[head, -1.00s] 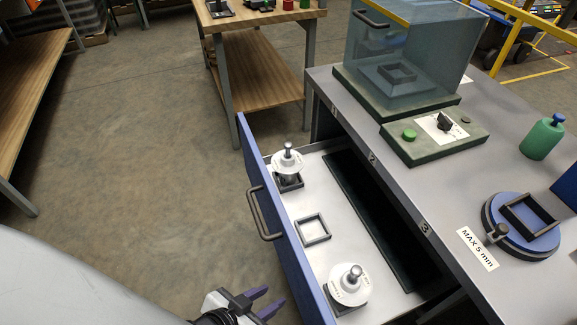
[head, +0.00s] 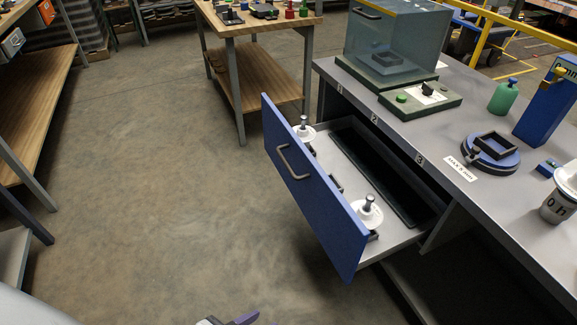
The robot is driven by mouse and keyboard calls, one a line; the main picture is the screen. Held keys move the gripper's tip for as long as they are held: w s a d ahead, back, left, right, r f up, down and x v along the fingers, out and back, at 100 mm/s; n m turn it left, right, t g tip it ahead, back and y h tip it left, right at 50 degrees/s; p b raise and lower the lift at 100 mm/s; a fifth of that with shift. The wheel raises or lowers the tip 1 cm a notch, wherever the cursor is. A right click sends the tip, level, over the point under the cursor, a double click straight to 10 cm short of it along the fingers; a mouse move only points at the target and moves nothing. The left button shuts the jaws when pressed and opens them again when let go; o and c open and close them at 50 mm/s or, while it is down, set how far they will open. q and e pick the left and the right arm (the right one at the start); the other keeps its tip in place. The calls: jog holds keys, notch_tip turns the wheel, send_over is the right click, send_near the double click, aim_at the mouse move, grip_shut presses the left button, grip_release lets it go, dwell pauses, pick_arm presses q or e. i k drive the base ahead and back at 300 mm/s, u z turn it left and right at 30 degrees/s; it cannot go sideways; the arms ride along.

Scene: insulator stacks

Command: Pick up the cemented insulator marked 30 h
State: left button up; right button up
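Two white insulators with grey metal pins stand in the open drawer, a far one (head: 305,132) and a near one (head: 367,212). Their lower parts are hidden by the drawer front, and I can read no marking on them. Another white insulator (head: 559,206) stands on the bench at the right edge, partly cut off; its dark lettering shows "0 h", and I cannot tell whether a digit comes before it. My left gripper (head: 236,320) barely shows at the bottom edge, with a purple finger, away from all insulators. Its opening is cut off. My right gripper is out of view.
The blue drawer front (head: 310,190) sticks out from the grey bench (head: 440,140). On the bench are a glass box (head: 395,45), a green panel (head: 420,103), a round blue fixture (head: 490,155), a green bottle (head: 503,97) and a blue column (head: 545,105). The floor left of the drawer is clear.

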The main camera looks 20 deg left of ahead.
aim_at(307, 133)
jog(key=u, duration=0.05)
jog(key=k, duration=0.15)
jog(key=u, duration=1.95)
jog(key=i, duration=1.3)
jog(key=z, duration=1.05)
